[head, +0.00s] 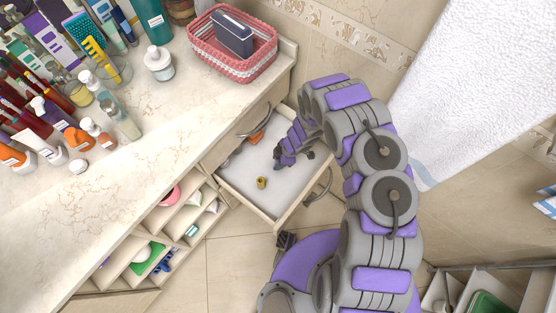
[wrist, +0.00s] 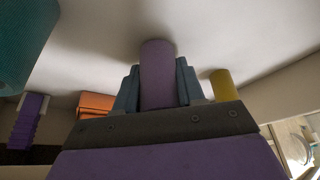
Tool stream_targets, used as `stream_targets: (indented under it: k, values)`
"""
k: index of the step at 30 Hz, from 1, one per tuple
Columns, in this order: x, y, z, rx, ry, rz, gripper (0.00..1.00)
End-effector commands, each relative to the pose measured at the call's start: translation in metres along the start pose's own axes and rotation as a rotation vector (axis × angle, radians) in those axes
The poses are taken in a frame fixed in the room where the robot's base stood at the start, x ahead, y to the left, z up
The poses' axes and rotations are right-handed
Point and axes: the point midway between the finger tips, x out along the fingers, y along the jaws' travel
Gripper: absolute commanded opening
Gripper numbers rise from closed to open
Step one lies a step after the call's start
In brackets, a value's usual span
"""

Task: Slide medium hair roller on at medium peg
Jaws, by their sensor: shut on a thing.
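My gripper (head: 279,164) reaches down into an open, pale drawer. In the wrist view my gripper (wrist: 158,72) has its two blue fingers closed on the sides of a purple cylinder (wrist: 158,60), which looks like the medium hair roller. In the head view this cylinder cannot be made out behind the fingers. A yellow cylinder (head: 262,183) stands on the drawer floor beside my gripper; it also shows in the wrist view (wrist: 223,86). A larger teal cylinder (wrist: 22,48) shows at the wrist view's upper left. I cannot identify the medium peg.
The drawer (head: 238,205) has raised walls around my gripper. An orange object (head: 256,137) lies near its back; it also shows in the wrist view (wrist: 96,103). The countertop (head: 90,205) holds crowded bottles and a pink basket (head: 232,70). Open shelves (head: 165,222) are below it.

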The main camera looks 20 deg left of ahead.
Motion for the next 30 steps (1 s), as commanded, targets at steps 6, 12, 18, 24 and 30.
stream_targets:
  k: [6,12,18,24,30]
  values:
    - [0.005,0.000,0.002,0.000,0.000,0.000,0.11]
    - [0.005,0.000,0.002,0.000,0.000,0.000,0.54]
    - [0.005,0.000,0.002,0.000,0.000,0.000,0.68]
    - [0.004,0.000,0.002,0.000,0.000,0.000,0.68]
    - [-0.011,0.000,0.002,0.001,0.000,-0.001,0.68]
